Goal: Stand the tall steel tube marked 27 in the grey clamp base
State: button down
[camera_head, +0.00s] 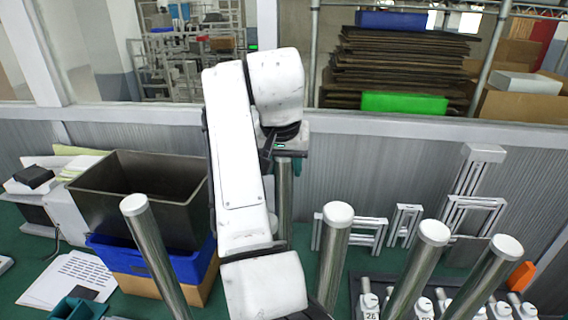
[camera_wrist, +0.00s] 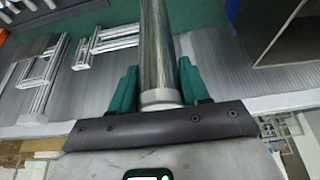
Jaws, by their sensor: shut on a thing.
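My gripper (camera_head: 288,160) is at the back middle, pointing down, partly hidden by my arm. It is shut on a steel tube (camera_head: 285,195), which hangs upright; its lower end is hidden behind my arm. In the wrist view the teal fingers of my gripper (camera_wrist: 158,78) press both sides of this tube (camera_wrist: 157,40), close to its pale end cap. I cannot read a number on it. Grey clamp bases stand at the lower right; one is marked 26 (camera_head: 368,303) and the mark on its neighbour (camera_head: 423,309) is cut off. I cannot tell which base is meant.
Other white-capped steel tubes stand at the left (camera_head: 158,255), middle (camera_head: 333,250) and right (camera_head: 417,270), (camera_head: 484,280). A dark bin (camera_head: 125,205) sits over a blue crate (camera_head: 130,255) at left. Grey metal frames (camera_head: 350,233) stand by the back wall.

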jog(key=c, duration=0.5)
grip_release()
jog(key=shift+f, duration=0.1)
jog(key=shift+c, duration=0.2)
jog(key=b+v, duration=0.1)
jog(key=v, duration=1.1)
jog(key=shift+b, duration=0.4)
